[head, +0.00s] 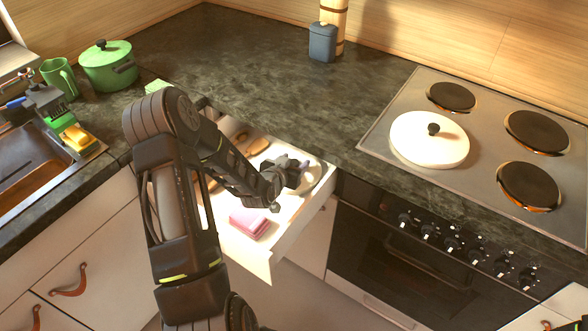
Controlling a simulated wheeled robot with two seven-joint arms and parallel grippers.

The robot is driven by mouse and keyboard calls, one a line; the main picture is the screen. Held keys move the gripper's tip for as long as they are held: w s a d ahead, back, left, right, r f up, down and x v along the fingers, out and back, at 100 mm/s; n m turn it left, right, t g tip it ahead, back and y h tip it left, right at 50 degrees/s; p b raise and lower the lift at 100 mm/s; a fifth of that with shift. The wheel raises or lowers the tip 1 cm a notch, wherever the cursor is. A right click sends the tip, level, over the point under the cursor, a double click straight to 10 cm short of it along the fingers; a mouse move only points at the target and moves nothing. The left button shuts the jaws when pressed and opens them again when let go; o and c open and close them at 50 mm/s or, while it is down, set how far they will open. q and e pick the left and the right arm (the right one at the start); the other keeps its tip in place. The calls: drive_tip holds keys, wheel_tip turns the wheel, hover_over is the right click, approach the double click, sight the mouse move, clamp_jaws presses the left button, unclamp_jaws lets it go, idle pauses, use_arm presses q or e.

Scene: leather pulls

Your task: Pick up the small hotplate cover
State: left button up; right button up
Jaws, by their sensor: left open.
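A white round hotplate cover (418,150) with a black knob lies on a burner of the stove. A pale round item (318,184) lies at the right end of the open drawer (262,264), partly hidden by my left gripper; it could be the small hotplate cover, but I cannot tell for sure. My left gripper (301,175) is open, over or right at this round item; contact cannot be made out.
The drawer also holds a pink item (250,222) and wooden-looking pieces (257,146). The stove (395,115) has several bare dark burners. A green pot (108,68), green mug (60,78) and blue-grey canister (322,42) stand on the counter. The counter's middle is clear.

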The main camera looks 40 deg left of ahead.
use_arm(q)
drive_tip(key=shift+c, duration=0.4)
clamp_jaws()
